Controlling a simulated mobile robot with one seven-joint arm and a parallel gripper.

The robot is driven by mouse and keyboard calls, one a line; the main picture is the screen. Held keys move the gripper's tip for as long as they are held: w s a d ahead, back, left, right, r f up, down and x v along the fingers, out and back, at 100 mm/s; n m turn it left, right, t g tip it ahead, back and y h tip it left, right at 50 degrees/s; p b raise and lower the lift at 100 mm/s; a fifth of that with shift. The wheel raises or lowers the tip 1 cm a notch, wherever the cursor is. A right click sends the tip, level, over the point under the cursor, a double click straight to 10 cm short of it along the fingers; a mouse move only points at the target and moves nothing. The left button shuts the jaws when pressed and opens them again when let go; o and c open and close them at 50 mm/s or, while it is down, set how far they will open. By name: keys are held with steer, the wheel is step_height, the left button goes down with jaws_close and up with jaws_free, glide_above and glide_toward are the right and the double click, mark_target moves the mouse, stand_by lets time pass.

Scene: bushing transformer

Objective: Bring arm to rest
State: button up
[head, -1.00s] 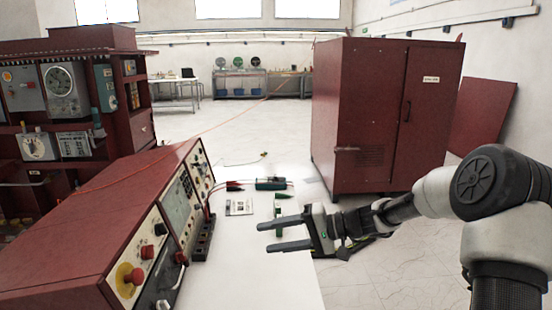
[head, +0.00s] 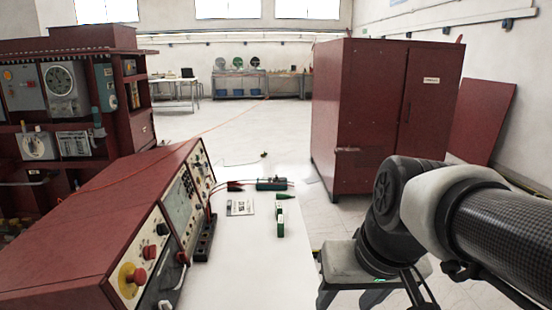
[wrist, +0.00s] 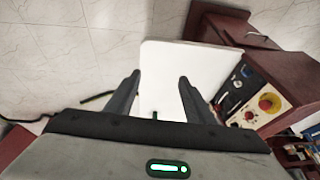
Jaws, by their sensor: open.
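My gripper (head: 348,296) is at the lower right of the head view, beside the right edge of the white table (head: 250,280). My arm bends down from the right to it, and its fingers point down and run partly out of the picture. In the wrist view my gripper (wrist: 160,77) shows two dark fingers spread apart with nothing between them. The white table (wrist: 165,60) lies beyond the fingertips.
A red test console (head: 110,225) stands on the table's left. A green tester (head: 272,184), a small card (head: 240,207) and a green tool (head: 280,222) lie on the tabletop. A large red cabinet (head: 360,110) stands behind my arm. Open floor (head: 225,130) lies beyond the table.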

steer(key=s+d+t+h, duration=0.1)
steer(key=s+d, duration=0.2)
steer(key=s, duration=0.1)
step_height(320, 180, up, 19)
steer(key=p, duration=1.8)
steer(key=shift+d, duration=0.15)
steer(key=shift+w, duration=0.1)
